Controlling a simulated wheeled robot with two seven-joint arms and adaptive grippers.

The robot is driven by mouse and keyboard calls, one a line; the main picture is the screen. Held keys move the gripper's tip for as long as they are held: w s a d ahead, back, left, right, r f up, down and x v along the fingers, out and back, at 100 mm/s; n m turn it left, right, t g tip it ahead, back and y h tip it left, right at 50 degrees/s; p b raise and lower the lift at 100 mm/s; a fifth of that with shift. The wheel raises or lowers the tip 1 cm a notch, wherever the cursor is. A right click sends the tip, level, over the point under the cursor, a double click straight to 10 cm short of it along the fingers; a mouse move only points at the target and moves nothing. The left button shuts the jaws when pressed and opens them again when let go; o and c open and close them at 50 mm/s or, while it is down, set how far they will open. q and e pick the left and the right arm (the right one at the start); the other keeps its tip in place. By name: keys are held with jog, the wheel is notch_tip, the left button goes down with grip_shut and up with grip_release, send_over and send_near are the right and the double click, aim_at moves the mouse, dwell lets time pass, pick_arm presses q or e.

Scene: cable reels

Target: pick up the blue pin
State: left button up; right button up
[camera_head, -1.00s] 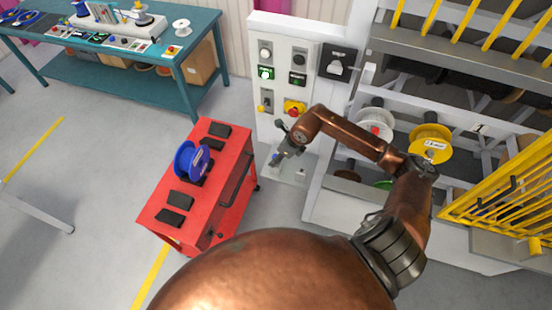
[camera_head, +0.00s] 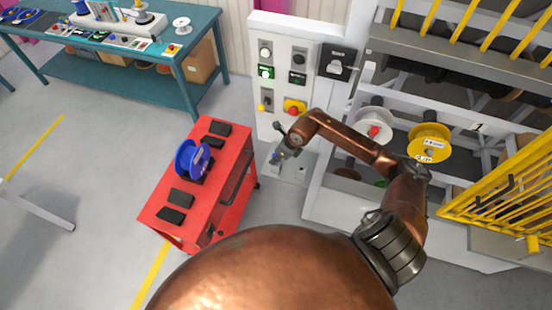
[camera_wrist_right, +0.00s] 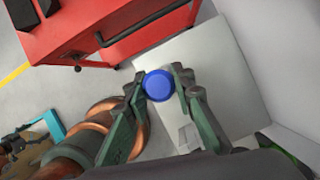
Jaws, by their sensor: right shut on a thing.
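The blue pin (camera_wrist_right: 158,85) shows as a round blue end in the right wrist view. My right gripper (camera_wrist_right: 159,88) is shut on it, with one finger on each side. In the head view my right gripper (camera_head: 278,156) is small and hangs in front of the grey control panel, above its light base plate. Only a speck of the blue pin shows there. The lower part of the pin is hidden in the wrist view. My left gripper is not in view.
A red cart (camera_head: 226,190) with a blue reel (camera_head: 192,160) stands left of the gripper. The control panel (camera_head: 283,60) is behind it. A rack with a white reel (camera_head: 374,124) and a yellow reel (camera_head: 429,143) is on the right. Floor is free left of the cart.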

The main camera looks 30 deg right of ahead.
grip_shut()
notch_tip(320, 180, up, 9)
jog(key=shift+f+b, duration=0.1)
jog(key=shift+b, duration=1.1)
jog(key=shift+r, duration=0.65)
